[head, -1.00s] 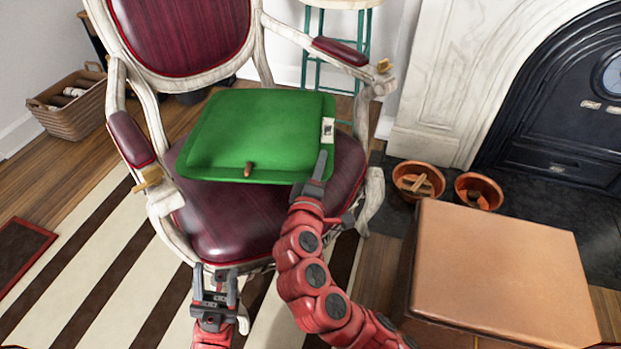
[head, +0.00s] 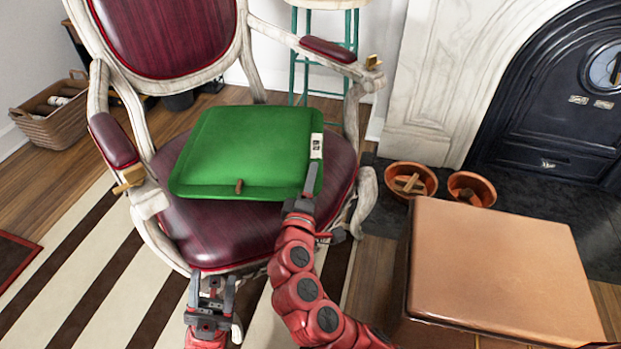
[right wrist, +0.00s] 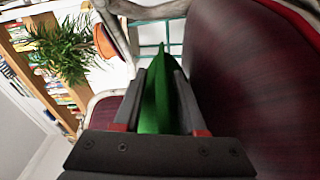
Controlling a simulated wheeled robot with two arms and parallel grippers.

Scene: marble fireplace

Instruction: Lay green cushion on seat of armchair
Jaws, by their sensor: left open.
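The green cushion (head: 245,150) is over the middle and back of the armchair's dark red seat (head: 215,225), with a brown toggle on its front edge and a white label at right. I cannot tell whether it touches the seat. My right gripper (head: 308,190) is at the cushion's front right corner. In the right wrist view, the right gripper (right wrist: 160,100) has the cushion (right wrist: 158,105) between its fingers, close on both sides, with the seat (right wrist: 240,90) to the right. My left gripper (head: 212,288) is open and empty, low in front of the armchair (head: 165,40).
A copper-brown box-like stool (head: 500,260) stands at front right. Two terracotta pots (head: 410,180) stand by the fireplace (head: 560,90). A wicker basket (head: 50,125) is at far left, a green-legged stool (head: 325,45) behind the armchair. The armrests flank the seat.

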